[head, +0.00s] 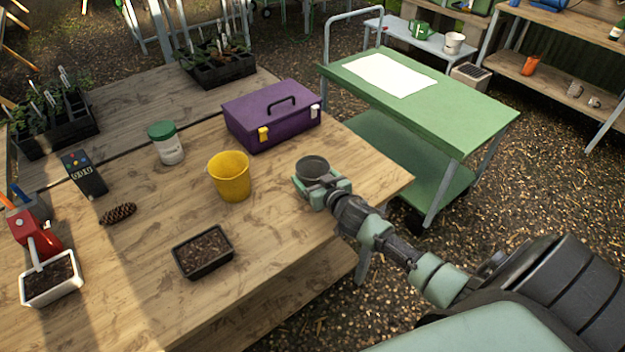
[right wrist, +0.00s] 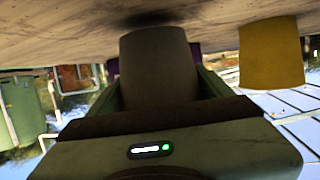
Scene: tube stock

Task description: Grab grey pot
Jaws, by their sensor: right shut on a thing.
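The grey pot (head: 313,167) is at the right part of the wooden table in the head view. My right gripper (head: 322,186) is shut on it, with its fingers around the pot's sides below the rim. In the right wrist view the grey pot (right wrist: 158,68) sits between the fingers, and the picture appears upside down. I cannot tell whether the pot's base touches the table. My left gripper is not in view.
A yellow pot (head: 230,177) stands left of the grey pot. A purple toolbox (head: 270,115) is behind it. A black soil tray (head: 203,251) lies in front left. A green cart (head: 440,100) with a white sheet (head: 391,75) stands beyond the table's right edge.

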